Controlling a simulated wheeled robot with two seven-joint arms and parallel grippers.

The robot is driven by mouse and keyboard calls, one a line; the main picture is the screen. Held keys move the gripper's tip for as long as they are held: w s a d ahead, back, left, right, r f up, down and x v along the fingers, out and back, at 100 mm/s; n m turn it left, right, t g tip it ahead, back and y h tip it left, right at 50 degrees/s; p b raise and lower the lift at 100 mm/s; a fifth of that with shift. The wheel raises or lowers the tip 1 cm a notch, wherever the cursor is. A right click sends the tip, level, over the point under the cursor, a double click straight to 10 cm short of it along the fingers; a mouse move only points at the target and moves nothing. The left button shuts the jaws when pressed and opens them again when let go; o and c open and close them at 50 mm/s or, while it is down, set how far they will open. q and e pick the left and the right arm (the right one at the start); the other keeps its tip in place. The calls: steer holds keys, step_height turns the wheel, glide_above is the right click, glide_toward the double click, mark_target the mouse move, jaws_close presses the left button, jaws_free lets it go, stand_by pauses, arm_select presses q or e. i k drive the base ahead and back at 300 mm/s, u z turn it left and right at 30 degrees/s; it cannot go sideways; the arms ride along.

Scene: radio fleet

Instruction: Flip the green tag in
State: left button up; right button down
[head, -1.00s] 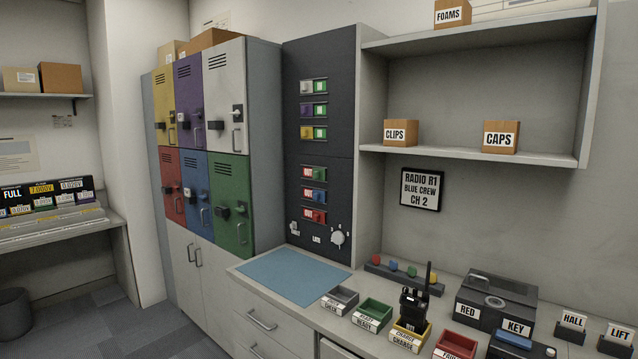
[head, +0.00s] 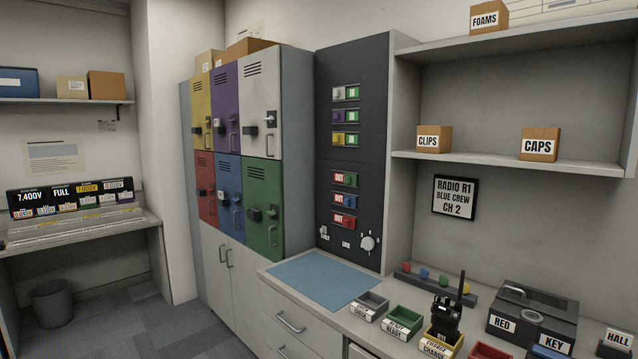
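The green tag (head: 345,179) is in the top row of the lower group on the dark wall panel (head: 352,60), and its row also shows a red patch reading OUT. Below it are a blue tag row (head: 344,198) and a red tag row (head: 344,217), also with red patches. Above are white (head: 340,93), purple (head: 339,116) and yellow (head: 339,139) tags, each beside a green patch. The green locker door (head: 263,200) is closed at the lower right of the locker block. Neither of my grippers is in view.
A counter runs below the panel with a clear blue mat (head: 322,281). To its right stand small labelled trays, a radio (head: 446,315) in the yellow tray and a dark key box (head: 532,312). A shelf (head: 500,165) juts out at the right. Floor is open at the left.

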mark_target(350, 179)
steer(key=u, duration=0.8)
steer(key=i, duration=1.6)
steer(key=z, duration=0.8)
